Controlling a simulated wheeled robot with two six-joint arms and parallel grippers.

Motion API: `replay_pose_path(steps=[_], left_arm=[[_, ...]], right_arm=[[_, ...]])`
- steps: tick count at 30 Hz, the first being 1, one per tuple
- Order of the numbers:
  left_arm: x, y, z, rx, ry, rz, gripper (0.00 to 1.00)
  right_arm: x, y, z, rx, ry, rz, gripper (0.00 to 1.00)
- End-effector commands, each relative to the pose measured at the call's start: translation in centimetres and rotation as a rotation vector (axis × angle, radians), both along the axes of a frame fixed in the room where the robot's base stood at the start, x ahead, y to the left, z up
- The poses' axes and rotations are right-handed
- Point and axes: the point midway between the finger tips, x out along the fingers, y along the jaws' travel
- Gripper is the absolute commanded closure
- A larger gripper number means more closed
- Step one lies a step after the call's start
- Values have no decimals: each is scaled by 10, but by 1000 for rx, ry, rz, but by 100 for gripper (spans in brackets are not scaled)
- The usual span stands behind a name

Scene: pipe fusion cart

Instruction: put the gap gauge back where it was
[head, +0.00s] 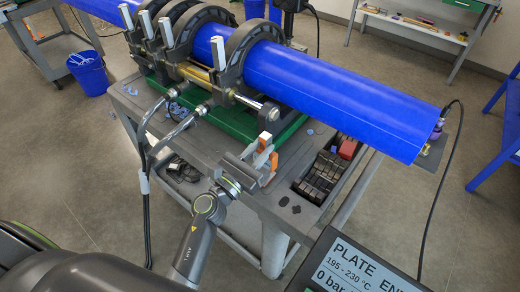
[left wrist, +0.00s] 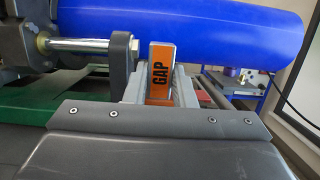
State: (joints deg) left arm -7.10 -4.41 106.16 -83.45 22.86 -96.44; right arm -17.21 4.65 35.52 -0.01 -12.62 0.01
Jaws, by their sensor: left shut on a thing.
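The gap gauge (head: 264,141) is an orange and pale grey piece. My left gripper (head: 262,160) is shut on it above the grey top of the cart (head: 225,150), just in front of the fusion machine. In the left wrist view the gauge (left wrist: 161,73) stands upright between the fingers, with the word GAP on its orange face. The gripper hides its lower part. The blue pipe (head: 320,90) lies in the machine's clamp rings (head: 245,55) behind it. My right gripper is not in view.
An open compartment (head: 320,178) in the cart top holds several dark blocks and a red thing (head: 348,149). Small dark marks (head: 284,202) lie on the cart's near edge. Hoses (head: 150,130) run down at the left. A display screen (head: 350,270) is at the lower right.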

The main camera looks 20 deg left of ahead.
Motion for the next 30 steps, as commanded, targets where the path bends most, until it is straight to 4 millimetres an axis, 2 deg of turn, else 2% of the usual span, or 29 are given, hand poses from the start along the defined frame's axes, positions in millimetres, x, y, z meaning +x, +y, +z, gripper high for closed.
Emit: replay_pose_path(steps=[1,2,6,18,23,30], left_arm=[[0,0,-3,-1,-2,0,100],[0,0,-2,0,0,0,73],[0,0,-1,0,0,0,55],[-1,1,3,0,1,0,55],[-27,10,-9,3,2,1,55],[-74,27,-22,4,2,2,55]], right_arm=[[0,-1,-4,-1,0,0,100],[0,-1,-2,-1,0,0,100],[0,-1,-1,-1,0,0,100],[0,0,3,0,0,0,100],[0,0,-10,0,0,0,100],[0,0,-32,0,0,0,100]])
